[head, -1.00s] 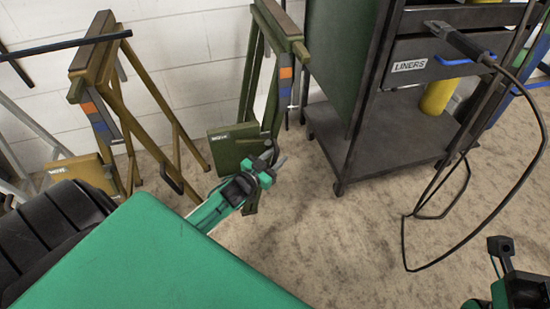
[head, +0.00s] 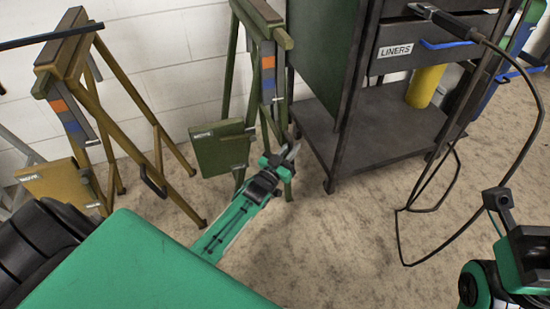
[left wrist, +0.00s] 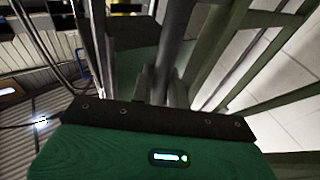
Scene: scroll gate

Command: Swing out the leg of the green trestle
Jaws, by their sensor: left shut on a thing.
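The green trestle (head: 233,68) stands against the white wall, with a green panel (head: 220,148) low on its left side. Its front leg (head: 287,183) reaches the floor to the right of that panel. My left gripper (head: 289,154) is shut on this leg low down, and the fingers partly hide it. In the left wrist view the fingers (left wrist: 160,86) close on a dark upright bar (left wrist: 172,45), with pale green bars to its right. My right gripper (head: 497,199) is at the lower right, away from the trestle; its jaws are too small to read.
A yellow-brown trestle (head: 100,110) stands to the left. A dark cart (head: 395,125) with a LINERS drawer stands close to the right of the green trestle. A black cable loop (head: 400,215) hangs to the floor. The floor (head: 340,240) in front is clear.

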